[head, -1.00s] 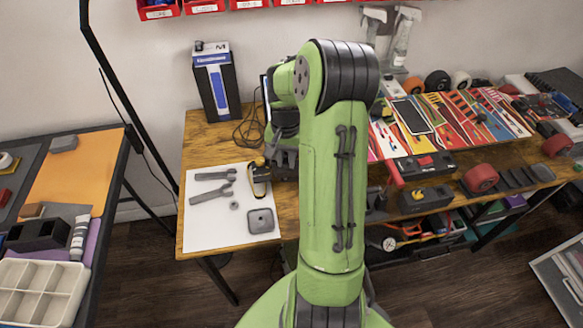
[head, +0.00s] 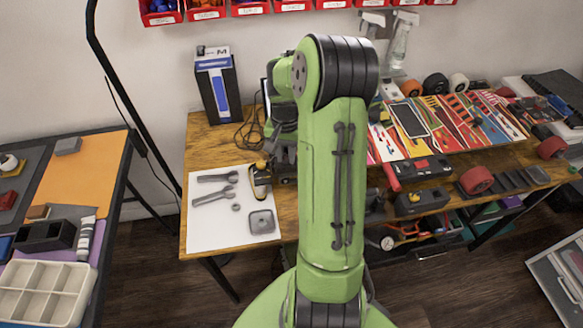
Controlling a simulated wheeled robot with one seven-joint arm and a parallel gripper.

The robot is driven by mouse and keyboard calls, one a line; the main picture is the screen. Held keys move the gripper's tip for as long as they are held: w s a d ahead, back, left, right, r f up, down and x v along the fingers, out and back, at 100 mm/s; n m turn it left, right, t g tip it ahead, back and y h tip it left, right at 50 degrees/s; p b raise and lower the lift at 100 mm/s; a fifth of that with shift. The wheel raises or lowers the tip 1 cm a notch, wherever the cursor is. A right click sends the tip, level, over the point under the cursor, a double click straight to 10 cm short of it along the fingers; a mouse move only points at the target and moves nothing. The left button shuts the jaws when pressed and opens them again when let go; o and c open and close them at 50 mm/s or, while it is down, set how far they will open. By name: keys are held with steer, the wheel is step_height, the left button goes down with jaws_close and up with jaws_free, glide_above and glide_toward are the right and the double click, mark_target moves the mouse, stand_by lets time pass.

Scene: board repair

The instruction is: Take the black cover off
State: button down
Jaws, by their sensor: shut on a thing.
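My green arm stands in the middle of the head view and hides much of the workbench behind it. My gripper (head: 281,160) is low over the wooden bench, just right of the white mat, partly hidden by the arm. It is shut on a dark thing, which looks like the black cover (head: 288,180). Its outline and what lies under it are mostly hidden. I cannot tell whether it is lifted clear.
The white mat (head: 215,235) holds grey wrenches (head: 215,195), a square grey part (head: 262,221) and a yellow-black tool (head: 260,182) close to my gripper. A black-blue box (head: 218,88) stands behind. Skateboard decks (head: 455,120) and wheels (head: 475,180) fill the bench's right.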

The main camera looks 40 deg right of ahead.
steer(key=shift+r+p, duration=0.5)
steer(key=shift+r, duration=0.3)
steer(key=shift+r, duration=0.1)
step_height(320, 180, up, 7)
steer(key=p, duration=0.5)
steer(key=shift+p, duration=0.4)
